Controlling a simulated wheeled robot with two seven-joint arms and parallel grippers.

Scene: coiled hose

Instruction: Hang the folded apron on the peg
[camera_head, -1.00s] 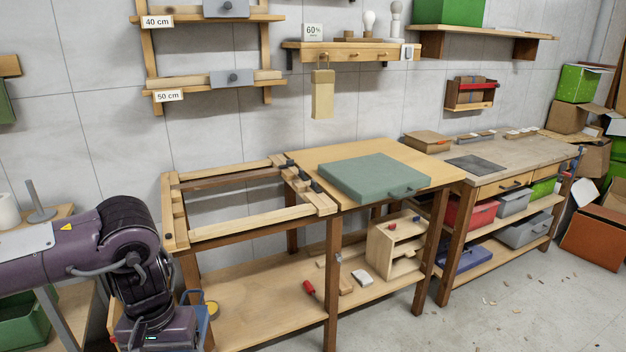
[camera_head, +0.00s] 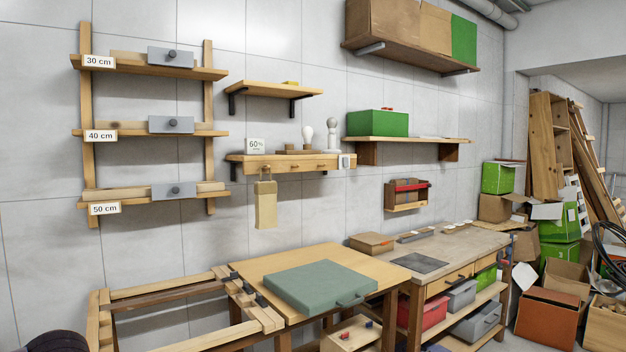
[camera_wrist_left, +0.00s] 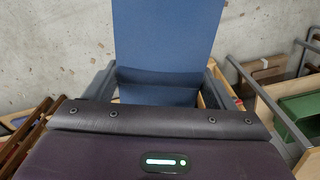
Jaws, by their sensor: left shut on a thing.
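In the left wrist view my left gripper (camera_wrist_left: 160,78) is shut on a flat blue folded cloth, the apron (camera_wrist_left: 165,35), which extends past the top edge of the picture. In the head view only a dark part of my left arm shows at the bottom left; the gripper and apron are out of that picture. On the wall rack, grey blocks with dark round pegs sit at the 30 cm (camera_head: 172,54), 40 cm (camera_head: 171,125) and 50 cm (camera_head: 175,190) labels. No apron hangs on these pegs. My right gripper is not in view.
A tan board (camera_head: 266,207) hangs from a small shelf (camera_head: 290,163) right of the rack. Below stands a workbench with a closed green case (camera_head: 316,285) and an open wooden frame (camera_head: 165,290). The wall in front of the rack looks clear.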

